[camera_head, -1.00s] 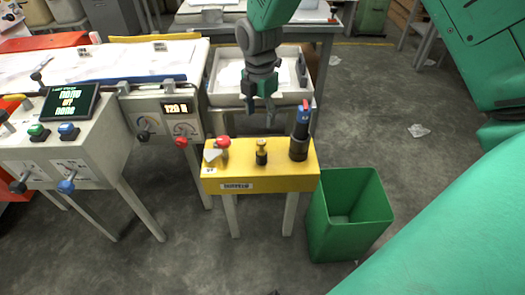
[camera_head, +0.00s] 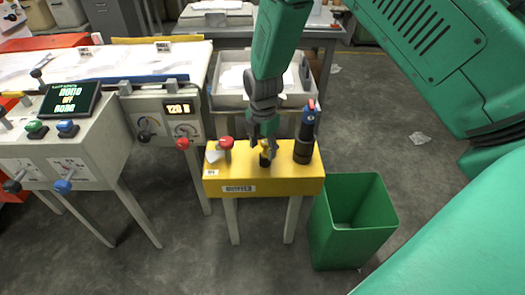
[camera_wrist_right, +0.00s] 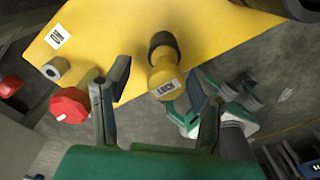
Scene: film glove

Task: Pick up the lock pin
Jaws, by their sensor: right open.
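The lock pin (camera_head: 265,160) is a small yellow and black piece standing on the yellow stand (camera_head: 290,182). The right wrist view shows its yellow end with a LOCK label (camera_wrist_right: 164,80) and a black collar. My right gripper (camera_head: 263,142) is right above the pin and partly hides it in the head view. In the right wrist view the open fingers (camera_wrist_right: 157,92) lie to either side of the yellow end, with gaps showing. Whether the fingertips reach down beside the pin is hard to tell. My left gripper is not in view.
A red knob (camera_head: 226,143) stands left of the pin. A tall dark cylinder with a blue and red top (camera_head: 304,140) stands close on the right. A green bin (camera_head: 350,225) is on the floor at right. A control console (camera_head: 75,150) is at left.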

